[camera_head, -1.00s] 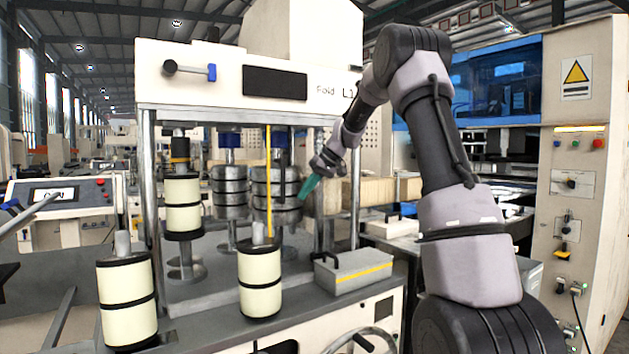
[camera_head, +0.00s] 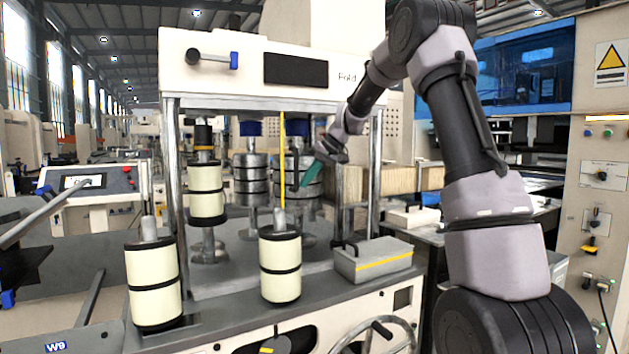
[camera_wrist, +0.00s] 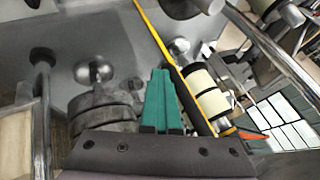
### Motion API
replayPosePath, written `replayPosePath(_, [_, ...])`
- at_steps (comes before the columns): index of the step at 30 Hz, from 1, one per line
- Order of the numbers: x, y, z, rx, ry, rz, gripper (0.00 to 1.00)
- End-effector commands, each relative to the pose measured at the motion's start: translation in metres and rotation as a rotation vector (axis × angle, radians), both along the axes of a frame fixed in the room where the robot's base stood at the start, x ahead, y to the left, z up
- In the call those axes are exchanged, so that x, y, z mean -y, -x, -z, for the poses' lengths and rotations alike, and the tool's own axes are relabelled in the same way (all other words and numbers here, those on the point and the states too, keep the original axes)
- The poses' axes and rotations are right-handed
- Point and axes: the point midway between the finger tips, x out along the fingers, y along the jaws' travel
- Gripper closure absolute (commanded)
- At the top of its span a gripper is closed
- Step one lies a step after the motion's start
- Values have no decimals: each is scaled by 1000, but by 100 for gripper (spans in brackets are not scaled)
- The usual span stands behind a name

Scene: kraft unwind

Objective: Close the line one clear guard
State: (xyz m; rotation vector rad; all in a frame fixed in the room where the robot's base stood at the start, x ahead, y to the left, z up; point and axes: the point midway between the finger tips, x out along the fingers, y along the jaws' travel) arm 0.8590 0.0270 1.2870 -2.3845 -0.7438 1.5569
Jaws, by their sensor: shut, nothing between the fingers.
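The line one machine, marked "Fold L1" on its white top housing (camera_head: 215,85), stands in front of me. A thin yellow upright strip (camera_head: 282,160) hangs below the housing at its front; it looks like the edge of the clear guard. It also shows as a slanting yellow line in the wrist view (camera_wrist: 152,30). The clear panel itself is hard to make out. My gripper (camera_head: 308,181) is just right of the strip in the head view, in front of the dark roller stack. Its teal fingers (camera_wrist: 161,100) are shut and empty, apart from the strip in the wrist view.
Two cream rollers (camera_head: 154,285) (camera_head: 280,265) stand on the machine's front ledge. A grey box with a yellow stripe (camera_head: 372,262) sits right of them. A chrome post (camera_head: 375,170) stands close to my arm. A handwheel (camera_head: 375,335) is below.

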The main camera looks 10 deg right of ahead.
Motion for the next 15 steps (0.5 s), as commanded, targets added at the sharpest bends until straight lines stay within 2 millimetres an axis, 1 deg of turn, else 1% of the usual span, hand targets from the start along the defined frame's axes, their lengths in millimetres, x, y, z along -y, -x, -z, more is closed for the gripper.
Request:
replayPosePath(1, [-15, 5, 0, -1, -2, -8, 100])
replayPosePath(5, [-52, 18, 0, -1, -2, -10, 100])
replayPosePath(6, [-65, 22, 0, -1, -1, -11, 100])
replayPosePath(8, [-85, 29, 0, -1, -1, -11, 100])
replayPosePath(9, [-99, 33, 0, -1, -1, -11, 100])
replayPosePath(15, [-164, 55, 0, -2, -1, -11, 100])
